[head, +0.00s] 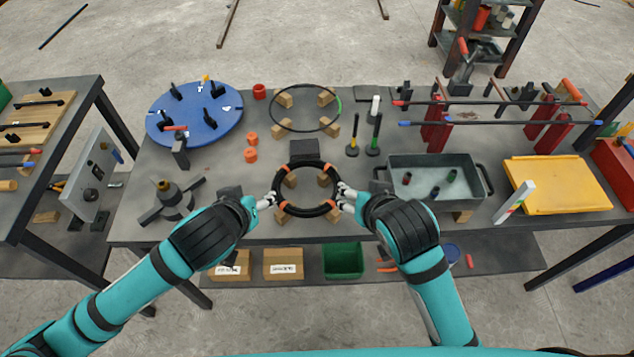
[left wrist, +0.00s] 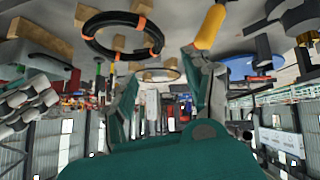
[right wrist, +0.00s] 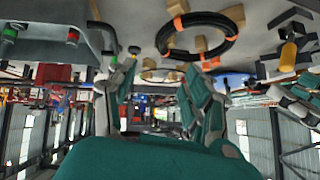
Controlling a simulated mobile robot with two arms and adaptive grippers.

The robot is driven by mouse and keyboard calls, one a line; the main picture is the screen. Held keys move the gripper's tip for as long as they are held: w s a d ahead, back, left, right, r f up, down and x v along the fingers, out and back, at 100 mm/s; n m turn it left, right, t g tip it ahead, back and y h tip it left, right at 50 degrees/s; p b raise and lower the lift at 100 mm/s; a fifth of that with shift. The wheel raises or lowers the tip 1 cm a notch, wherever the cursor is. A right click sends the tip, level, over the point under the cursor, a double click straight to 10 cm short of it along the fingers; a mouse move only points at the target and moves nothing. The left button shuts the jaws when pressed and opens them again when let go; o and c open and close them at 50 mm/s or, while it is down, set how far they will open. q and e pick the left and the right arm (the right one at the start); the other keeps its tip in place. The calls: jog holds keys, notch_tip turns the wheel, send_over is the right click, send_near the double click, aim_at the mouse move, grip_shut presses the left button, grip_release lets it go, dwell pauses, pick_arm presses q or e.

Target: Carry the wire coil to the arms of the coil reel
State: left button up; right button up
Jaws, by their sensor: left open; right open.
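The wire coil (head: 306,211), a black ring with orange bands, lies on wooden blocks at the table's front middle. It also shows in the left wrist view (left wrist: 115,52) and the right wrist view (right wrist: 190,55). The coil reel (head: 171,200), dark grey with spread arms and a brownish hub, stands at the front left of the table; its arms look empty. My left gripper (head: 269,200) is open at the coil's left side, and my right gripper (head: 344,196) is open at its right side. Whether the fingers touch the coil, I cannot tell.
A thin hoop (head: 272,112) on blocks lies behind the coil. A blue round board (head: 222,131) is behind the reel. A grey tray (head: 436,202) stands right of my right gripper. A dark block (head: 304,149) sits just behind the coil. Orange rings (head: 250,155) lie left of it.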

aim_at(275, 181)
pick_arm(q)
jog(key=shift+s+r, duration=0.1)
jog(key=shift+r, duration=0.05)
pick_arm(e)
jog(key=shift+r, duration=0.2)
pick_arm(q)
jog(key=x, duration=1.7)
jog(key=shift+w+f, duration=0.2)
pick_arm(e)
jog(key=x, duration=1.7)
jog(key=shift+w+a+f, duration=0.15)
jog(key=shift+w, duration=0.05)
pick_arm(q)
jog(key=shift+a, duration=0.1)
grip_shut()
pick_arm(e)
grip_shut()
pick_arm(q)
jog(key=shift+w+r, duration=0.1)
jog(key=shift+r, duration=0.15)
pick_arm(e)
jog(key=shift+r, duration=0.25)
